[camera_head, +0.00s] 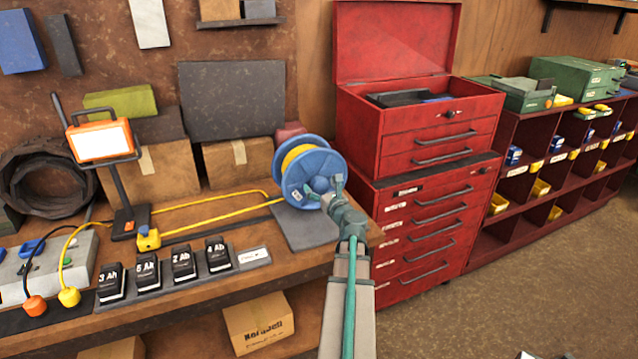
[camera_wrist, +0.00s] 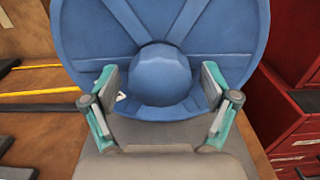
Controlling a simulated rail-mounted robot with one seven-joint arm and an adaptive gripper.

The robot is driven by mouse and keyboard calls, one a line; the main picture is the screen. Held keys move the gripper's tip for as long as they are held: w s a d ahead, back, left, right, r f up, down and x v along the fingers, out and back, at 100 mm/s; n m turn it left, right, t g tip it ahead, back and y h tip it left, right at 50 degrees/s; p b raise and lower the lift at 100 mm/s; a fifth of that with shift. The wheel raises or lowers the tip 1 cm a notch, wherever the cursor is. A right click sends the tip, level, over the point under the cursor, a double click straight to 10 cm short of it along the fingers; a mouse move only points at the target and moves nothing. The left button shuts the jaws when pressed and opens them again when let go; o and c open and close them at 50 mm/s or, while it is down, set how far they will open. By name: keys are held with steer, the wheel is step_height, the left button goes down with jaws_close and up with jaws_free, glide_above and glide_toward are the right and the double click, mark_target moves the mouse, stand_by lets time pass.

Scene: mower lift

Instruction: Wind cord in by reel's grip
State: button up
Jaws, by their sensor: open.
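The blue cord reel (camera_head: 296,164) stands on a grey base plate (camera_head: 301,229) at the right end of the bench, with yellow cord (camera_head: 222,214) running left from it. A yellow plug (camera_head: 148,239) lies near the lamp's foot. My gripper (camera_head: 335,188) is at the reel's right-hand face, jaws open. In the wrist view my gripper (camera_wrist: 160,80) has one finger on each side of a rounded blue knob (camera_wrist: 160,72) in front of the reel's disc (camera_wrist: 226,40). I cannot tell whether the fingers touch it, or whether it is the grip or the hub.
Several black battery blocks (camera_head: 183,263) stand along the bench front. A work lamp (camera_head: 100,140) and a grey power box (camera_head: 50,265) are at the left. Cardboard boxes (camera_head: 240,162) stand behind the reel. A red tool chest (camera_head: 425,230) stands close on the right.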

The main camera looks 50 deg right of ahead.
steer(key=shift+w+d, duration=0.35)
steer(key=shift+w, duration=0.25)
jaws_close()
